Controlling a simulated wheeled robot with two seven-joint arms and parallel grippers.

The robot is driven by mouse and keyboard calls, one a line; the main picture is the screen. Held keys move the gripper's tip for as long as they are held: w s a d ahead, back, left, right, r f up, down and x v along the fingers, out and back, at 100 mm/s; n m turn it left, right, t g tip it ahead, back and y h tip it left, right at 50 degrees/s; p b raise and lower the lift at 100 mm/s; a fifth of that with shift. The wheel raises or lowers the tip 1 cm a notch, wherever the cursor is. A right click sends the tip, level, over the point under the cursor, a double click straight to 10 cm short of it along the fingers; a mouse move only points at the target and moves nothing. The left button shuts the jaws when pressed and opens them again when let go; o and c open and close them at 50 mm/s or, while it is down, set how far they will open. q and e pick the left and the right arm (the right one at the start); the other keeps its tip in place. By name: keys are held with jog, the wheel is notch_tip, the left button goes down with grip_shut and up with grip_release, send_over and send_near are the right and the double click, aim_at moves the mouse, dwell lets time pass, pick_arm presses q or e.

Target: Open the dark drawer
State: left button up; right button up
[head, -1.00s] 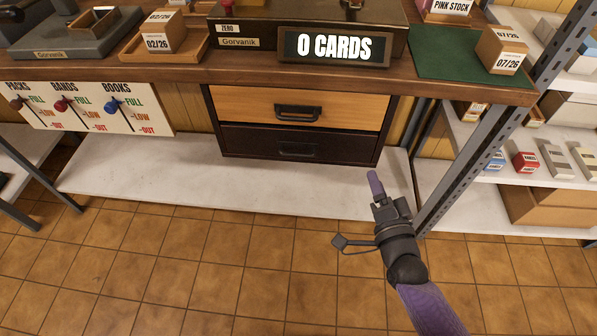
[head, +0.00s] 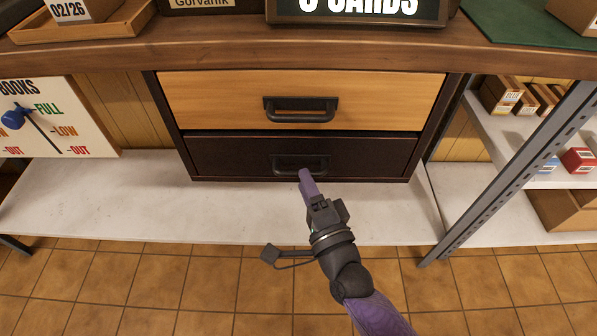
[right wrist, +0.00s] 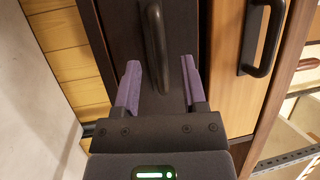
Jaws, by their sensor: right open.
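The dark drawer (head: 240,156) is the lower of two drawers under the counter, and it is shut. Its black bar handle (head: 290,160) is partly hidden by my right gripper (head: 306,178) in the head view. In the right wrist view the dark drawer (right wrist: 190,25) fills the middle, turned on its side. Its handle (right wrist: 157,40) lies ahead of and between the two purple fingers of my right gripper (right wrist: 160,85). The fingers are apart with nothing clamped; I cannot tell whether they touch the handle. My left gripper is not in view.
A light wooden drawer (head: 370,95) with its own black handle (head: 300,117) sits directly above, shut. A white shelf (head: 120,195) runs below. A grey metal post (head: 520,150) stands to the right. A lever board (head: 60,125) hangs at the left.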

jog(key=shift+b+x, duration=0.3)
jog(key=shift+x, duration=1.25)
grip_shut()
